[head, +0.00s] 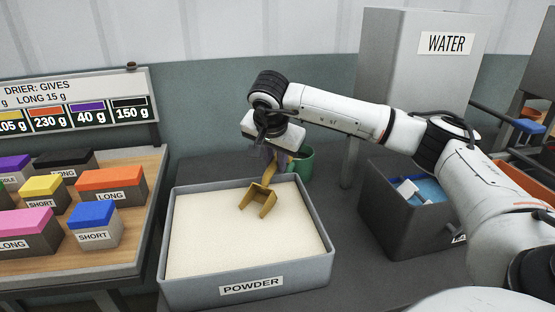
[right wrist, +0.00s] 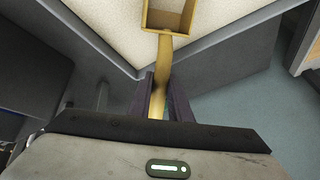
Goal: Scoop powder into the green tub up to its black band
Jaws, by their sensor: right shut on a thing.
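My right gripper (head: 273,158) is shut on the handle of a yellow scoop (head: 259,197), above the back of the grey powder bin (head: 325,262). The scoop hangs over the pale powder (head: 220,235); I cannot tell whether it touches it. In the right wrist view the scoop (right wrist: 170,15) looks empty, its handle between the two dark fingers (right wrist: 162,92). The green tub (head: 303,162) stands behind the bin, partly hidden by my right gripper. Its black band and its contents cannot be seen. My left gripper is out of view.
A dark bin (head: 395,219) with blue and white things stands to the right, under my right arm. A grey WATER tank (head: 405,65) stands behind. Several coloured-lid boxes sit on a wooden rack (head: 135,225) at left, below a drier sign (head: 75,100).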

